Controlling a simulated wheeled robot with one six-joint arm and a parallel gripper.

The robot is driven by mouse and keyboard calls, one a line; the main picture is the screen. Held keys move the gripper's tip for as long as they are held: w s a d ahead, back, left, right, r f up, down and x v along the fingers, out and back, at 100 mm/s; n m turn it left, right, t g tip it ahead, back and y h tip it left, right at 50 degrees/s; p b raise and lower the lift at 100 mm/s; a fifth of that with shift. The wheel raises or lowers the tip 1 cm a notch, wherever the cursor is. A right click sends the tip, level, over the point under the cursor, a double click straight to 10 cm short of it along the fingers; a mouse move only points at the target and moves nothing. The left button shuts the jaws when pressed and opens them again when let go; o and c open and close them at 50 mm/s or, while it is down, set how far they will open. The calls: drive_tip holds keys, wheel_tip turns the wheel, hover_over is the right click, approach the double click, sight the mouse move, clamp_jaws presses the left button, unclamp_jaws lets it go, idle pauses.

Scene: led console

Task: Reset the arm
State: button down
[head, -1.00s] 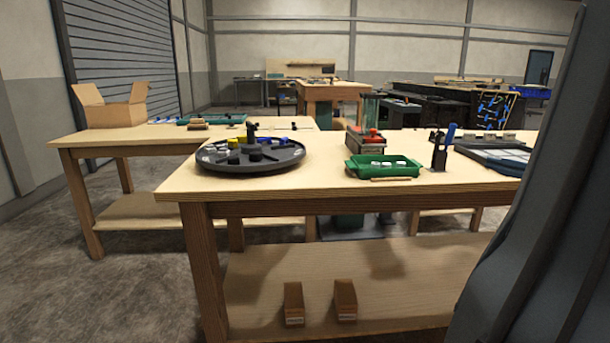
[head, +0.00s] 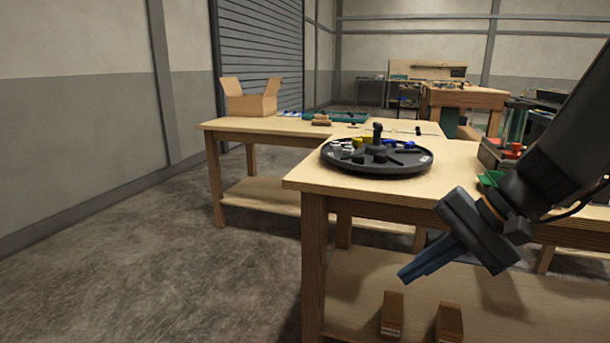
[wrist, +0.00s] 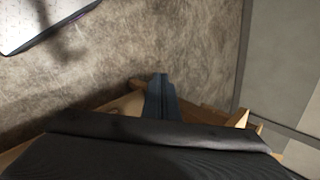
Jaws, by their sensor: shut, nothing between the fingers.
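My gripper (head: 405,277) hangs from my dark arm at the right of the head view. Its blue fingers are shut with nothing between them and point down and to the left. It is in front of the near wooden table (head: 300,180), and it hides part of that table's front edge and lower shelf. In the wrist view the closed fingers (wrist: 160,82) show at the middle, with the grey floor beyond them.
A round dark tray (head: 345,168) with several small parts is on the near table. A green bin (head: 487,181) is partly behind my arm. An open cardboard box (head: 250,104) is on the far table. Two small boxes (head: 392,312) are on the lower shelf. Floor at left is clear.

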drive_tip(key=s+a+f+n+g+h, duration=0.35)
drive_tip(key=s+a+n+h, duration=0.25)
drive_tip(key=s+a+n, duration=0.45)
drive_tip(key=d+r+m+h+p, duration=0.1)
drive_tip(key=d+r+m+p, duration=0.2)
drive_tip(key=d+r+p, duration=0.7)
drive_tip(key=p, duration=0.8)
drive_tip(key=shift+w+d+t, duration=0.15)
drive_tip(key=shift+w+t, duration=0.2)
drive_tip(key=shift+f, duration=0.1)
